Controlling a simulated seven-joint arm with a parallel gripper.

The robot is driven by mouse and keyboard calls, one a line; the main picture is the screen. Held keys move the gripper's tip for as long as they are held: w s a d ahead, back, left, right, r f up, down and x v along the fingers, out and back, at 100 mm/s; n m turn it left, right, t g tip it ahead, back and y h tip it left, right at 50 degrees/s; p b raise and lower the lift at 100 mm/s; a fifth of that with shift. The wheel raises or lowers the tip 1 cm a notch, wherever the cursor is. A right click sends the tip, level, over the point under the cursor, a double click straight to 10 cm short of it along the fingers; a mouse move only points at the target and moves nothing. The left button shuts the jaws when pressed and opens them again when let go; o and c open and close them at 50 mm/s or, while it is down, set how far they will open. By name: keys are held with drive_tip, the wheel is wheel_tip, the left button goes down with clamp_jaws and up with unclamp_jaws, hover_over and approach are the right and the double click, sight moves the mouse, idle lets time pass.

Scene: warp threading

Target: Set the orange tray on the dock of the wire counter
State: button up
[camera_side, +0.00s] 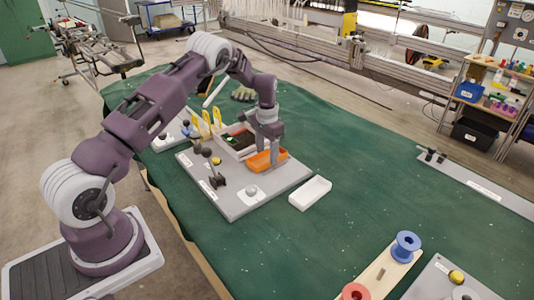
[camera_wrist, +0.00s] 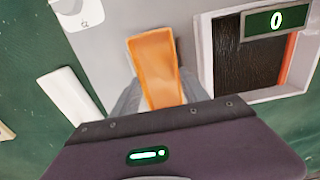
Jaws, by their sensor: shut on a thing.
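The orange tray (camera_side: 270,161) is between the fingers of my gripper (camera_side: 266,150), at the right part of the grey board of the wire counter (camera_side: 222,200). In the wrist view the orange tray (camera_wrist: 154,60) lies lengthwise between the grey fingers of my gripper (camera_wrist: 155,92), which is shut on it. I cannot tell whether the tray touches the board. The counter's white-framed box with a dark inside (camera_wrist: 237,55) is to the right of the tray in that view. Its green display (camera_wrist: 277,20) reads 0.
A white tray (camera_side: 310,192) lies on the green cloth just off the board. A white domed part (camera_side: 251,191) and black knobs (camera_side: 218,181) stand on the board. Blue (camera_side: 405,247) and red (camera_side: 355,292) spools stand at the front right. The cloth's middle right is clear.

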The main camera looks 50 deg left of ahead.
drive_tip(key=shift+f, duration=0.3)
idle(0.5)
drive_tip(key=o, duration=1.5)
drive_tip(key=shift+c, duration=0.2)
drive_tip(key=shift+o, duration=0.4)
drive_tip(key=shift+o, duration=1.2)
drive_tip(key=shift+r, duration=3.5)
